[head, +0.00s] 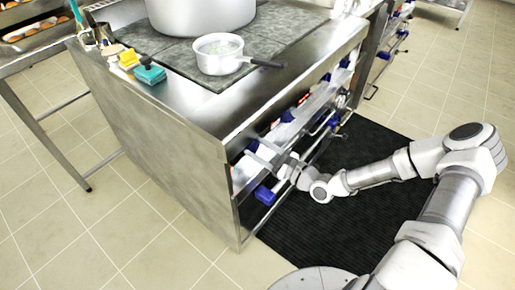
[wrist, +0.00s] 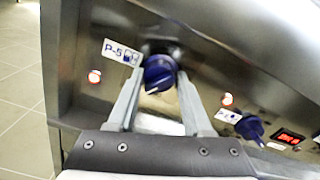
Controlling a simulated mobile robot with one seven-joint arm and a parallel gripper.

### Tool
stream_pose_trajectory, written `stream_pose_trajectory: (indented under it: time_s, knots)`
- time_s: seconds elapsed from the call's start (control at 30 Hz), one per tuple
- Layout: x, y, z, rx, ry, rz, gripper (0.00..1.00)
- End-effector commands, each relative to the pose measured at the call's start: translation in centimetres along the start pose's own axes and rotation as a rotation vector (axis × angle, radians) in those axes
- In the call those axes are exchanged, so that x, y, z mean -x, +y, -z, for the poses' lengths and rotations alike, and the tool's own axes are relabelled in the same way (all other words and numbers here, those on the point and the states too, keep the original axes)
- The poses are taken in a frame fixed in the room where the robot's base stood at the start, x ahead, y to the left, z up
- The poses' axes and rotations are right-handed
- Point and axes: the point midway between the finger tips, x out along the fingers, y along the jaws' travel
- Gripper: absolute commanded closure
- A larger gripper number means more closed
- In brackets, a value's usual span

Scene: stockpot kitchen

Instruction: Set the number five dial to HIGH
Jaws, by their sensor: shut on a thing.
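The number five dial (wrist: 158,73) is a dark blue knob on the steel front panel, beside a white P-5 label (wrist: 122,52). My gripper (wrist: 160,78) has one finger on each side of the knob and is shut on it. In the head view my gripper (head: 265,154) is at the near end of the stove's front. The fingers hide part of the knob there, and the dial's setting cannot be read in either view.
A second blue dial (wrist: 250,127) sits to the right on the panel. A saucepan (head: 219,54) and a big stockpot (head: 200,14) stand on the stove. A black mat (head: 340,215) covers the floor in front.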

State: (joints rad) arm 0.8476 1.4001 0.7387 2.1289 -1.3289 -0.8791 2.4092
Motion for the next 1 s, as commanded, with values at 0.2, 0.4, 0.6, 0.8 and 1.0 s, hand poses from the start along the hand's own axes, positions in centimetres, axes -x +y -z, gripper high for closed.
stream_pose_trajectory:
  time_s: [0.2,0.4,0.6,0.8,1.0]
  knots:
    - [0.04,0.11,0.03,-0.064,0.001,-0.002,1.00]
    - [0.03,0.11,0.02,-0.084,0.001,-0.002,1.00]
    - [0.03,0.10,0.01,-0.085,0.001,-0.002,1.00]
    - [0.03,0.09,0.01,-0.084,0.001,-0.002,0.35]
    - [0.01,0.04,0.00,-0.083,0.000,-0.001,0.20]
